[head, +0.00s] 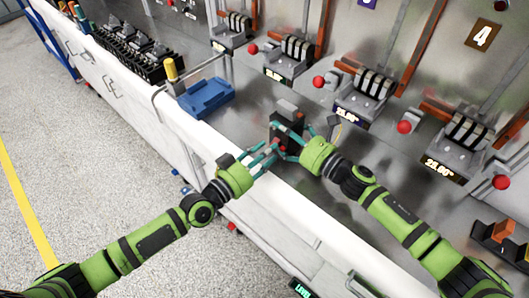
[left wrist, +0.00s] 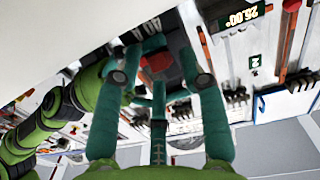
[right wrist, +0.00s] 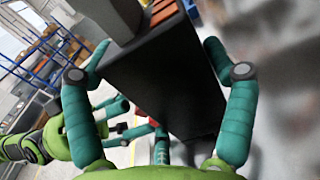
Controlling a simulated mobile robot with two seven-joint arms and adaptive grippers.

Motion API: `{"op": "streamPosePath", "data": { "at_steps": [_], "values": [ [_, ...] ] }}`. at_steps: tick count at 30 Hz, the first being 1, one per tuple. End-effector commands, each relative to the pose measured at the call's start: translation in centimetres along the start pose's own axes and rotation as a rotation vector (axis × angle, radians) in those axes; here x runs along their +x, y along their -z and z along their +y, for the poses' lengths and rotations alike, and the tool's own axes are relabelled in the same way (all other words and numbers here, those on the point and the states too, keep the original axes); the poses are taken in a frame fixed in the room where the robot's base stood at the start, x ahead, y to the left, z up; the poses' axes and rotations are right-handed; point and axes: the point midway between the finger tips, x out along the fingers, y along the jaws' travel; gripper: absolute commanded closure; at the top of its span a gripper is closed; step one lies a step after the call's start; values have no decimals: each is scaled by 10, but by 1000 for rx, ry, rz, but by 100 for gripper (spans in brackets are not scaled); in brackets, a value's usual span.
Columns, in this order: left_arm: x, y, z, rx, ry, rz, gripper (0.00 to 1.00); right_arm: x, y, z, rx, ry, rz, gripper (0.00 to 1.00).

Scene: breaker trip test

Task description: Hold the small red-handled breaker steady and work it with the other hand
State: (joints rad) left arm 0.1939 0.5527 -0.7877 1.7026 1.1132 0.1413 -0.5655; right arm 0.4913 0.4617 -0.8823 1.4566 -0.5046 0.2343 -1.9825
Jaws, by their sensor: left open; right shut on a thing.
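The small breaker (head: 284,131) is a black box with a grey block on top, standing near the front edge of the steel bench in the head view. My right gripper (head: 292,140) is shut on it; the right wrist view shows the black body (right wrist: 165,80) between its fingers. My left gripper (head: 274,149) is open at the breaker's front side. In the left wrist view the red handle (left wrist: 157,62) lies between the spread left fingertips (left wrist: 162,70). I cannot tell whether they touch it. My fingers hide much of the breaker's lower front.
Large breakers with red knobs (head: 404,127) line the back of the bench. A yellow-handled tool (head: 171,70) and a black rack (head: 132,50) are farther left.

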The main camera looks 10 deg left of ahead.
Motion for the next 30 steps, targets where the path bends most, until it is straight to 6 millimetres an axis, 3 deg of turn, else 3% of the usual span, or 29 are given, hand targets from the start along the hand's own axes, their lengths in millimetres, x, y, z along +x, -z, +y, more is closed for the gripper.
{"op": "streamPosePath", "data": {
  "at_steps": [2, 5, 6, 20, 30],
  "values": [
    [0, 0, 0, 0, 0, 0, 59, 0, 1, 0, 2, 0, 1, 74],
    [0, 0, 0, 0, 0, 0, 95, 0, 1, 0, 2, 0, 1, 74],
    [0, 0, 0, 0, 0, 0, 100, 0, 1, 0, 2, 0, 1, 74],
    [5, 9, 5, -1, -8, -17, 100, 0, 1, 1, 0, -3, 2, 74],
    [0, 20, 4, 4, -12, -155, 100, 0, 2, 5, 2, -9, 2, 74]
  ]
}}
